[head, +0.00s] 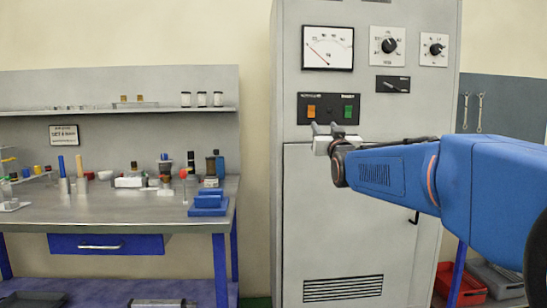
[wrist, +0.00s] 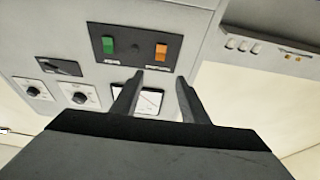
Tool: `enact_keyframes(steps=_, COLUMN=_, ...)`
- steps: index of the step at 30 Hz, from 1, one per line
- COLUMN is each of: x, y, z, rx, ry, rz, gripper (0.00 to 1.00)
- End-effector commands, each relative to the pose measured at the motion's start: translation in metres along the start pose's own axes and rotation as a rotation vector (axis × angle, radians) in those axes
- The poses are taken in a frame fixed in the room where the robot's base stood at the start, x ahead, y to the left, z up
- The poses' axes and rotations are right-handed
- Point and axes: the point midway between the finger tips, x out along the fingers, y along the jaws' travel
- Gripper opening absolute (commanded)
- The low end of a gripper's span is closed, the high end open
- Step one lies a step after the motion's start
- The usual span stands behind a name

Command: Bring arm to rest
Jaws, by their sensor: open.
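My gripper (head: 323,131) is at the end of my blue arm, raised in front of the grey cabinet (head: 345,215) in the head view. Its two fingers stand apart with nothing between them. In the wrist view my gripper (wrist: 160,88) points at the cabinet front, just short of the panel with a green button (wrist: 109,45) and an orange button (wrist: 161,50). The picture there is turned over. I cannot tell whether the fingertips touch the panel. A dial gauge (wrist: 148,101) is partly hidden behind the fingers.
A workbench (head: 110,215) on the left carries several bottles, tools and blue bins (head: 208,202). A shelf (head: 100,110) runs above it. Rotary knobs (head: 389,45) and a cabinet handle (head: 414,217) stick out. The floor is mostly out of view.

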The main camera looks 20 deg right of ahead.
Motion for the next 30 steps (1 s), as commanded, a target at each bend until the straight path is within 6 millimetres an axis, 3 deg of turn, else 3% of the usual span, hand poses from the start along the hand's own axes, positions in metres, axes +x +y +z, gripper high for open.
enact_keyframes(steps=5, x=-0.005, y=-0.003, z=0.005, rx=0.002, ry=-0.023, rz=-0.004, gripper=0.41)
enact_keyframes(steps=8, x=-0.022, y=-0.012, z=0.022, rx=0.006, ry=-0.099, rz=-0.016, gripper=0.41)
enact_keyframes(steps=11, x=-0.054, y=-0.027, z=0.053, rx=0.01, ry=-0.231, rz=-0.039, gripper=0.41)
enact_keyframes(steps=17, x=-0.148, y=-0.056, z=0.127, rx=0.005, ry=-0.547, rz=-0.096, gripper=0.41)
enact_keyframes(steps=21, x=-0.221, y=-0.07, z=0.172, rx=-0.008, ry=-0.752, rz=-0.137, gripper=0.41)
enact_keyframes(steps=30, x=-0.388, y=-0.079, z=0.248, rx=-0.062, ry=-1.167, rz=-0.223, gripper=0.41)
